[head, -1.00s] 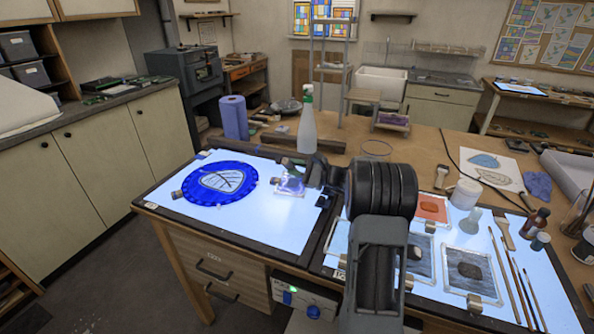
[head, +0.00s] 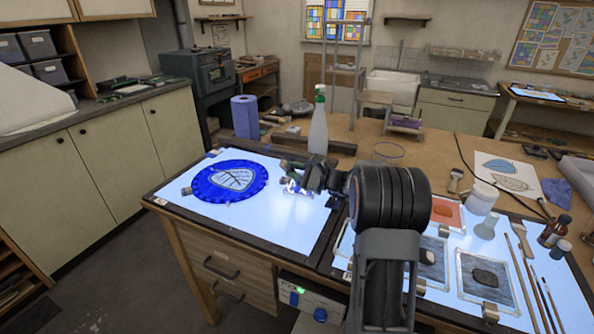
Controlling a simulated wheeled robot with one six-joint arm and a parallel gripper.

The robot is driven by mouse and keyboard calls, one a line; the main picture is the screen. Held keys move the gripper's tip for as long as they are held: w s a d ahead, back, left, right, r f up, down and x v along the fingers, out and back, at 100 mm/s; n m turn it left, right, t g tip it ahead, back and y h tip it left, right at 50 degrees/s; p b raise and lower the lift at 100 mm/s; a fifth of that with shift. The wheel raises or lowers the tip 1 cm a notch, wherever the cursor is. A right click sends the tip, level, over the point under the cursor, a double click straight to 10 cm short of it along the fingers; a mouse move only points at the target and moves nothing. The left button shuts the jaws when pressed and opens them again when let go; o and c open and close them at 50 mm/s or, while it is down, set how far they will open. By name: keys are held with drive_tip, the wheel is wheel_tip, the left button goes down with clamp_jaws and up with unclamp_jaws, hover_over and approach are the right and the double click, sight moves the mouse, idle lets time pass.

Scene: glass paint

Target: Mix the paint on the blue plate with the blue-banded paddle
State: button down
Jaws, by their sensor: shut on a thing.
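My gripper (head: 293,167) is low over a small blue-violet square plate (head: 299,188) on the left light panel. It is shut on a small, mostly hidden thing. From its place I take this for the paddle, but no blue band shows. The gripper covers part of the plate, so I cannot make out the paint or whether the paddle touches it. A round blue disc (head: 204,186) with a pale leaf-patterned middle lies on the same panel, to the left of the gripper.
A spray bottle (head: 318,125) and a blue roll (head: 245,117) stand behind the panel. To the right are an orange plate (head: 450,213), a dark-paint plate (head: 471,263), a white jar (head: 483,198) and several brushes. The left panel's front (head: 280,225) is clear.

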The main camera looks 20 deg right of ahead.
drive_tip(key=shift+s+a+f, duration=0.15)
drive_tip(key=shift+s+a, duration=0.1)
drive_tip(key=shift+s, duration=0.1)
wheel_tip(320, 180, up, 5)
drive_tip(key=p, duration=0.2)
drive_tip(key=shift+p, duration=0.35)
drive_tip(key=shift+d, duration=0.1)
idle(0.6)
